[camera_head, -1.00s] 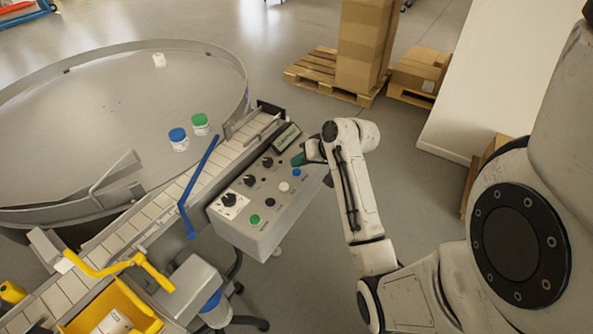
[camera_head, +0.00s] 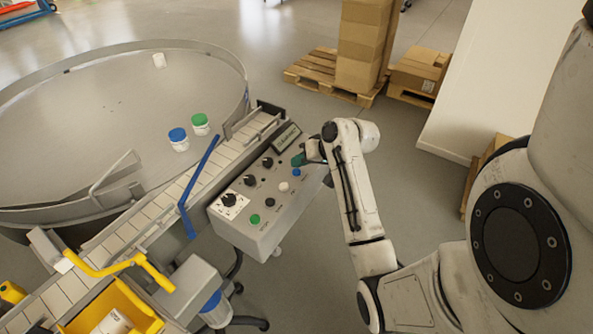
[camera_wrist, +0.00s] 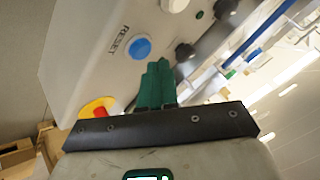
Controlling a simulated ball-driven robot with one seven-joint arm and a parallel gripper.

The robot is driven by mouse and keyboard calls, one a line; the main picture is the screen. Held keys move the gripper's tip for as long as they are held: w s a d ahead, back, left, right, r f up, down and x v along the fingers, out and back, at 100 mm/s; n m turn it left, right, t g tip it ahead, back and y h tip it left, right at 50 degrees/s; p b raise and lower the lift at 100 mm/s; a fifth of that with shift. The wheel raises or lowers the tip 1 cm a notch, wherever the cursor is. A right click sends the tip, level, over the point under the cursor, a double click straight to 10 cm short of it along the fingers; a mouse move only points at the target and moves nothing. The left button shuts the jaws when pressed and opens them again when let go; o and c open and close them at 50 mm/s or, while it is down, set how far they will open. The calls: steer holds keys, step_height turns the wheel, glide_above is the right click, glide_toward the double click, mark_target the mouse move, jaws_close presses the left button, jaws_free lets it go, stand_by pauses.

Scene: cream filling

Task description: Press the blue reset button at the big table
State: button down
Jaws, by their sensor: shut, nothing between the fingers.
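The blue reset button (camera_wrist: 140,48) is on the sloped face of a grey control box, with the word RESET printed beside it in the wrist view. In the head view the blue button (camera_head: 297,172) is near the box's right end. My gripper (camera_wrist: 160,68) has its green fingers together with nothing between them. In the wrist view the fingertips lie just below and right of the button in the picture, and a gap shows between them. In the head view my gripper (camera_head: 299,159) is just above the button; whether it touches the panel cannot be told.
The control box (camera_head: 248,232) also carries a green button (camera_head: 255,219), a white button (camera_head: 283,187) and black knobs. A red and yellow emergency stop (camera_wrist: 98,108) is near the fingers. A conveyor and a large round table (camera_head: 90,110) with capped jars stand to the left.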

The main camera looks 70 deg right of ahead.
mark_target(300, 171)
steer(key=shift+f, duration=0.15)
steer(key=shift+f, duration=0.25)
steer(key=shift+f, duration=0.55)
stand_by(0.6)
steer(key=shift+r, duration=0.1)
steer(key=shift+r+p, duration=0.9)
step_height(300, 171, up, 5)
steer(key=p, duration=0.4)
steer(key=shift+p, duration=0.35)
stand_by(0.7)
